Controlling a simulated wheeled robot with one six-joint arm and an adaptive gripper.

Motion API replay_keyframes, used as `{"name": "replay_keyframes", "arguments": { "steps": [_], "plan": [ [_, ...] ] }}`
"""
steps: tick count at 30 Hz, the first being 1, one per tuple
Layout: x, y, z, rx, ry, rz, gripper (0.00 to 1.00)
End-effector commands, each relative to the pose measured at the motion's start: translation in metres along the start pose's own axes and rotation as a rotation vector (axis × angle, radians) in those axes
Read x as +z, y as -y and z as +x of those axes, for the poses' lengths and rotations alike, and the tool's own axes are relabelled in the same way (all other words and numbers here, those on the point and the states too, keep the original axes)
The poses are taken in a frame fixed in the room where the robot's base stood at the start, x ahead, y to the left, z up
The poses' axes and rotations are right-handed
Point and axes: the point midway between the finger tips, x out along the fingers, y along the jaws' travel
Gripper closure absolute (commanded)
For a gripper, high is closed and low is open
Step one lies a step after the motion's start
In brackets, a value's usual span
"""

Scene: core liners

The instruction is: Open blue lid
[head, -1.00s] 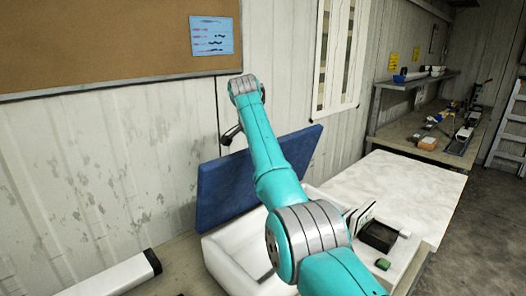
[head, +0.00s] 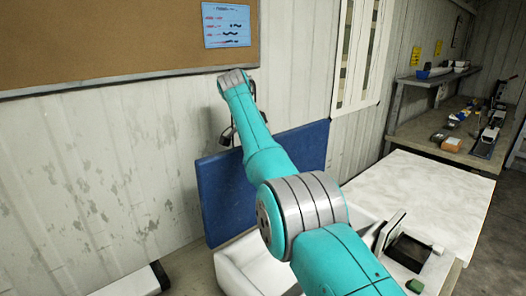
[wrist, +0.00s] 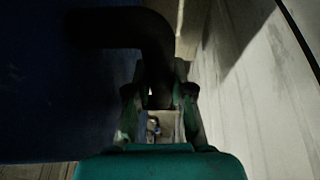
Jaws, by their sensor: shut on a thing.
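The blue lid (head: 222,200) stands nearly upright at the back of the white box (head: 245,268), close to the wall. In the wrist view its dark blue face (wrist: 55,115) fills the left side. My gripper (wrist: 160,100) is shut on a dark curved handle (wrist: 150,30) beside that face. In the head view my gripper (head: 230,138) shows only partly, near the lid's top edge. My arm hides the middle of the lid and part of the box, so most of the box's inside is hidden.
The corrugated wall (head: 110,180) is close behind the lid. A white-topped table (head: 430,195) stands to the right, with a black tray (head: 408,252) and a small green item (head: 415,286) near the box. A white long case (head: 130,284) lies at lower left.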

Motion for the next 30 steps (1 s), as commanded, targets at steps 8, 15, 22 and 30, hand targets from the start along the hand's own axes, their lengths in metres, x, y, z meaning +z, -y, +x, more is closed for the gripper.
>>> {"name": "replay_keyframes", "arguments": {
  "steps": [8, 15, 22, 30],
  "plan": [
    [-0.001, -0.001, 0.001, 0.001, -0.001, 0.001, 0.54],
    [0.000, 0.000, 0.001, 0.000, 0.000, 0.001, 0.53],
    [-0.001, 0.000, -0.009, -0.001, -0.001, 0.001, 0.53],
    [0.006, 0.002, -0.031, 0.000, -0.001, -0.001, 0.53]
  ]
}}
